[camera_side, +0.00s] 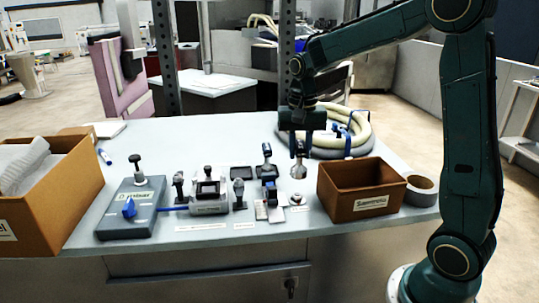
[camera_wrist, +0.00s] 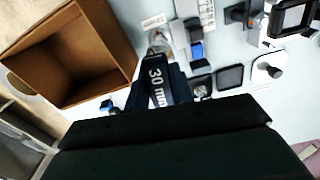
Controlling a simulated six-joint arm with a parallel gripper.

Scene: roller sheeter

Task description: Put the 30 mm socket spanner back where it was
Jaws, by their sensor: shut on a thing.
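The 30 mm socket spanner shows its dark handle marked "30 mm" (camera_wrist: 157,82) in the wrist view, with its silver socket end pointing away from my gripper. In the side view its silver socket end (camera_side: 299,168) hangs down below my gripper (camera_side: 300,142), over the bench. My gripper (camera_wrist: 160,98) is shut on the handle. A small round metal piece (camera_side: 297,197) with a white label (camera_side: 299,208) lies on the bench below and in front of the socket. I cannot tell whether the socket touches anything.
An open brown box (camera_side: 362,190) stands just right of the spanner, with a tape roll (camera_side: 420,189) beyond it. Blue-and-black tools (camera_side: 268,172) stand close on the left. A coiled hose (camera_side: 352,140) lies behind. The bench's back left is mostly clear.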

